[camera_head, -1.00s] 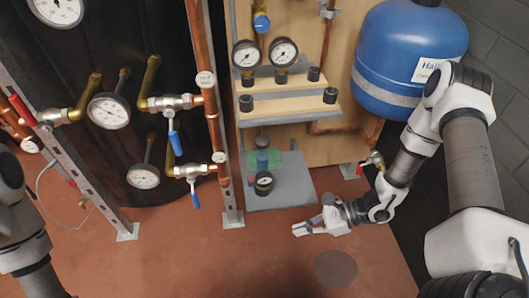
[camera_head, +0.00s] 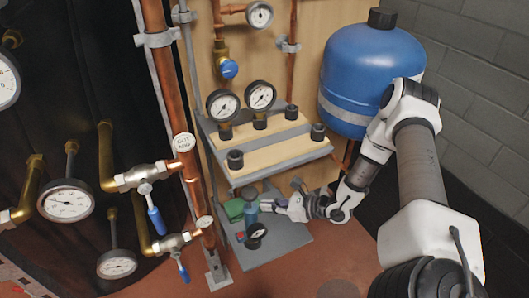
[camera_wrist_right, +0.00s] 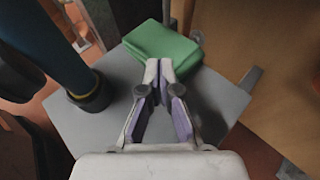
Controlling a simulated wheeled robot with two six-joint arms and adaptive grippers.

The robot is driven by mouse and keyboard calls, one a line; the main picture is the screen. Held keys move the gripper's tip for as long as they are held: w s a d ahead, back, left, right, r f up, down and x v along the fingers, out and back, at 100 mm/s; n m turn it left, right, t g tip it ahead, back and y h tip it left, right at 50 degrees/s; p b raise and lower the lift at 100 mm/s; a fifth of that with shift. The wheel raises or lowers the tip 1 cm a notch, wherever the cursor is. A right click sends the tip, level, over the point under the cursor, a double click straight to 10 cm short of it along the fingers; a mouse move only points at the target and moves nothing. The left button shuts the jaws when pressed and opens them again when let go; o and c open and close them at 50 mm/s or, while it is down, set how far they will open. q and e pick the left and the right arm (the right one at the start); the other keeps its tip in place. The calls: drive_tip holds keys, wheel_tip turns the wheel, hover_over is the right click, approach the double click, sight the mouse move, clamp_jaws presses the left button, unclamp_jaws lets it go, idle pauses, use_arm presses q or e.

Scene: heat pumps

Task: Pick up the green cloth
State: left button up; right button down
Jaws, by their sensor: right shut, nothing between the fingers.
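In the right wrist view the cloth (camera_wrist_right: 162,44) is a green folded pad just beyond my fingertips. My right gripper (camera_head: 266,206) reaches in from the right, low over the shelf. In the wrist view its fingertips (camera_wrist_right: 160,68) are together at the cloth's near edge with nothing between them; whether they touch the cloth I cannot tell. My left gripper does not show.
An upper wooden shelf (camera_head: 272,149) with gauges hangs above. Copper pipes and valves (camera_head: 145,178) stand at left, a blue tank (camera_head: 371,75) at right.

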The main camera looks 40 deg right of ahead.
sight(241, 204)
drive_tip(key=w+a+b, duration=0.1)
drive_tip(key=w, duration=0.1)
drive_tip(key=w+a+b, duration=0.2)
drive_tip(key=w, duration=0.1)
drive_tip(key=w+a+b, duration=0.1)
drive_tip(key=w, duration=0.1)
drive_tip(key=shift+w+a+f, duration=0.25)
drive_tip(key=shift+w+a, duration=0.1)
drive_tip(key=shift+a, duration=0.05)
drive_tip(key=shift+s+d+f+b, duration=0.1)
drive_tip(key=shift+s+f+b, duration=0.05)
drive_tip(key=shift+f+b, duration=0.5)
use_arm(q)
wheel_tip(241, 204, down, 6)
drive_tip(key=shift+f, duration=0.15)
use_arm(e)
drive_tip(key=shift+r, duration=0.1)
drive_tip(key=shift+s, duration=0.1)
